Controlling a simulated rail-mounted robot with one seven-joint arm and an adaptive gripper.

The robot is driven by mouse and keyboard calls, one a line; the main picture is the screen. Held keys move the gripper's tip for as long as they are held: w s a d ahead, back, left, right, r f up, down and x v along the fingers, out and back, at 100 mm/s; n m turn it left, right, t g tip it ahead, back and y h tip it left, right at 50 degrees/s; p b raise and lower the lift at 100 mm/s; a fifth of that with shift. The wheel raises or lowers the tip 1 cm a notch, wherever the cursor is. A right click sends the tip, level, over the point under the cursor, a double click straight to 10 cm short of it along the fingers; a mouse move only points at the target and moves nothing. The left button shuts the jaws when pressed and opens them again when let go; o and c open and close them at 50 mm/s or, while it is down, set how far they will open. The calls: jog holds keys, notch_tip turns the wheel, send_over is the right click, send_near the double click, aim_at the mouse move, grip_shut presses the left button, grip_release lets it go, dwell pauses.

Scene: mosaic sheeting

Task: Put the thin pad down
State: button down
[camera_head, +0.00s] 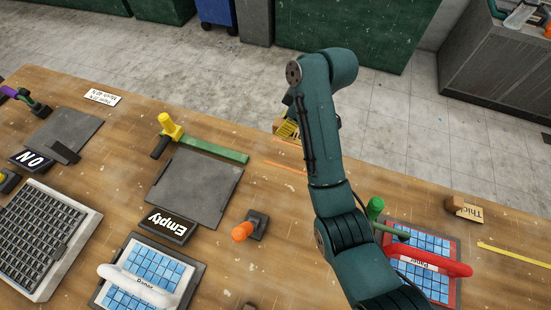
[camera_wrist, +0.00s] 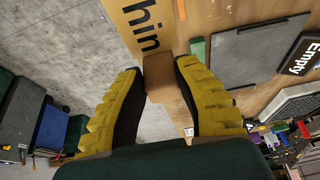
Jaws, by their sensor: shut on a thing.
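My gripper (camera_wrist: 160,70) has yellow ridged fingers and is shut on a small brown block, the thin pad (camera_wrist: 168,82), in the wrist view. A tan face with the letters "hin" in black rises beyond the fingertips, partly cut off by the frame edge. In the head view my arm hides most of the gripper; a bit of yellow and brown shows beside the arm near the table's far edge. I cannot tell the pad's height above the table.
A block labelled "Thick" (camera_head: 465,208) lies at the right. A grey plate (camera_head: 195,190) with an "Empty" sign (camera_head: 168,226) is left of my arm. A red-handled tile board (camera_head: 425,262) and a white-handled one (camera_head: 143,280) stand nearer. Bare wood lies around the orange marks.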

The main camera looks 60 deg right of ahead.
aim_at(294, 136)
jog(key=f, duration=0.3)
jog(key=f+b, duration=0.1)
jog(key=f, duration=0.3)
jog(key=f+b, duration=0.1)
jog(key=f, duration=0.3)
jog(key=shift+w+f, duration=0.2)
jog(key=shift+w, duration=0.15)
jog(key=shift+f, duration=0.1)
jog(key=c, duration=0.8)
grip_release()
jog(key=shift+c, duration=0.2)
jog(key=p+v, duration=0.5)
jog(key=v, duration=0.7)
jog(key=shift+p, duration=0.3)
